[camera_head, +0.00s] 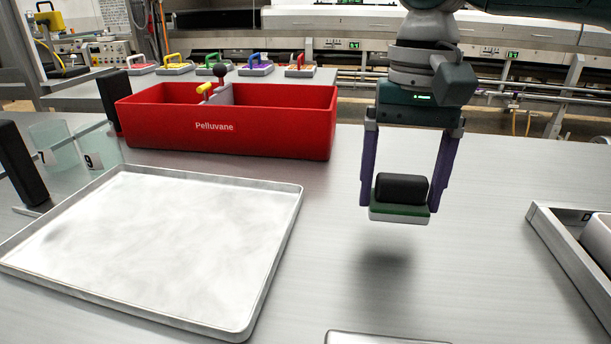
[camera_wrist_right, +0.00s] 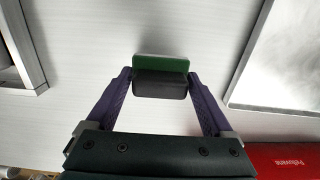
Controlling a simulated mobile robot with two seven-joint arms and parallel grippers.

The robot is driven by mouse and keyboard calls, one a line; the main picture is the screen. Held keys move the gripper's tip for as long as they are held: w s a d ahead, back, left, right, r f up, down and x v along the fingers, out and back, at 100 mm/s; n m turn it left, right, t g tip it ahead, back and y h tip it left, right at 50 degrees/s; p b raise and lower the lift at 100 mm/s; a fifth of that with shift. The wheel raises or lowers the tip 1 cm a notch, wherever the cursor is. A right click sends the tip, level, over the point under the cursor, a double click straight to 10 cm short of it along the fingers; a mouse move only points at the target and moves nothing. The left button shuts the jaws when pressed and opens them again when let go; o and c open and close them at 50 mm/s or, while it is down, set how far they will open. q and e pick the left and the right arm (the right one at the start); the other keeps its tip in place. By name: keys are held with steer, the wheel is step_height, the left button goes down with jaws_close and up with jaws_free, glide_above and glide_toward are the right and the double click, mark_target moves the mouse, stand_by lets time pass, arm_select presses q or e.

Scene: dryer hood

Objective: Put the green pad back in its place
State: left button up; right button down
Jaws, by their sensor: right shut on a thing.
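The green pad (camera_head: 400,211) has a black block-shaped handle on top, a green layer and a pale underside. My right gripper (camera_head: 401,198) is shut on it, with a purple finger on each side. The pad hangs level above the grey table, with its shadow on the surface below. In the right wrist view the green pad (camera_wrist_right: 162,66) sits between the fingertips of my right gripper (camera_wrist_right: 161,82). My left gripper cannot be made out in the head view.
A red Pelluvane box (camera_head: 262,143) stands at the back. A white-surfaced tray (camera_head: 290,215) lies at left, near numbered clear glasses (camera_head: 98,150). A metal tray (camera_head: 560,245) is at right. Several coloured-handled pads (camera_head: 258,68) sit on a rear bench. Table around the held pad is clear.

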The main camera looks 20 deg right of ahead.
mark_target(397, 211)
steer(key=shift+f, duration=1.7)
steer(key=shift+f, duration=0.1)
jaws_free()
steer(key=r, duration=0.8)
steer(key=r+p, duration=0.1)
steer(key=r, duration=0.3)
steer(key=shift+w+d+r, duration=0.1)
steer(key=shift+w+d, duration=0.05)
steer(key=shift+w, duration=0.1)
